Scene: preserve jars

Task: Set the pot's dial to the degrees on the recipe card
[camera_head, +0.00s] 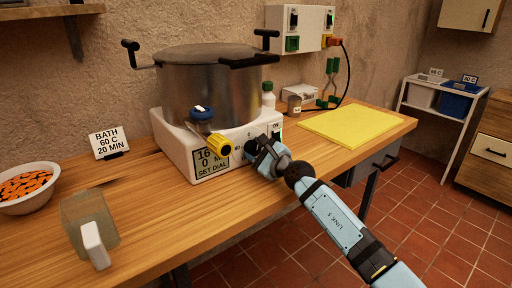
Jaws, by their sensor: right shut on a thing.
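The steel pot (210,90) stands on a white base (180,148) on the wooden table. The base's display (211,163) reads "16", "0 M" and "SET DIAL", partly covered by a yellow-ringed spout (220,148). The recipe card (109,142) stands left of the base and reads "BATH 60 C 20 MIN". My right gripper (256,149) is at the base's front, right of a small "40" mark, shut on what appears to be the dial. The gripper hides the dial and its pointer. My left gripper is not in view.
A small bottle (268,95) and a jar (294,105) stand behind the base. The front middle of the table is clear.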

